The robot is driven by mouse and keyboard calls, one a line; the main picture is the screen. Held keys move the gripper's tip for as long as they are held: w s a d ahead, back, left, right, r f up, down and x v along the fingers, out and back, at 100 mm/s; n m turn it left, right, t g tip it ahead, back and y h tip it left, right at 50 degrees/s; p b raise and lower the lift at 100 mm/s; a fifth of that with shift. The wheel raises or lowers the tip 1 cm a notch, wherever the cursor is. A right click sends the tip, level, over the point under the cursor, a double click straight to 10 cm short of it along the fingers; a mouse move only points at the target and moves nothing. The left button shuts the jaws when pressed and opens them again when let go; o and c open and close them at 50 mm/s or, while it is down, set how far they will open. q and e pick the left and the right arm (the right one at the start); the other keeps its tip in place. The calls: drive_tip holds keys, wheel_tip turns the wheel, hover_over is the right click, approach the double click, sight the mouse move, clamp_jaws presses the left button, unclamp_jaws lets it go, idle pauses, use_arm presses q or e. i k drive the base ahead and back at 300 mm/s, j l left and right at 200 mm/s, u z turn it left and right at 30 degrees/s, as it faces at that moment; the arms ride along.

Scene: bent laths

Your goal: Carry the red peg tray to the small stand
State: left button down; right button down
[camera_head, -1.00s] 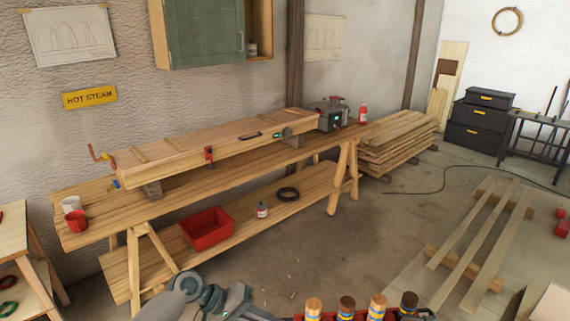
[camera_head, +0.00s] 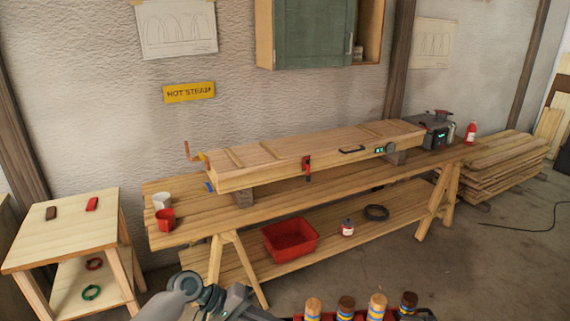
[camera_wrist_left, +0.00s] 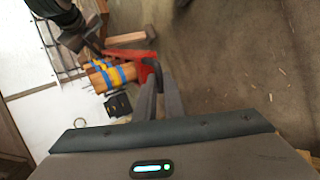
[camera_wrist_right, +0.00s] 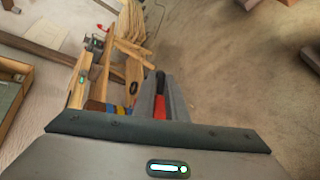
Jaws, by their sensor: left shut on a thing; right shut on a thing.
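The red peg tray (camera_head: 390,314) shows at the bottom edge of the head view, mostly cut off. Several wooden pegs stand upright in it, some with blue and yellow bands. In the left wrist view my left gripper (camera_wrist_left: 157,72) is shut on one end of the tray (camera_wrist_left: 142,56). In the right wrist view my right gripper (camera_wrist_right: 161,80) is shut on the other end (camera_wrist_right: 160,104). The small stand (camera_head: 60,240) is at the left of the head view, with a brown and a red block on its top.
A long trestle workbench (camera_head: 330,205) with a wooden steam box (camera_head: 320,150) runs along the wall. A white cup and a red cup (camera_head: 165,220) stand at its left end. A red bin (camera_head: 290,240) sits on its lower shelf. Green and red rings lie on the stand's lower shelf.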

sight(66, 233)
drive_tip(key=i+j+u, duration=0.35)
drive_tip(key=i+u, duration=0.35)
drive_tip(key=i, duration=0.2)
drive_tip(key=i+j+u, duration=0.1)
drive_tip(key=i+u, duration=0.25)
drive_tip(key=i+j+u, duration=0.1)
drive_tip(key=i+u, duration=0.3)
drive_tip(key=i, duration=0.15)
drive_tip(key=i+l+u, duration=0.1)
drive_tip(key=i+u, duration=0.35)
drive_tip(key=i+l+u, duration=0.4)
drive_tip(key=i, duration=0.2)
drive_tip(key=j, duration=0.1)
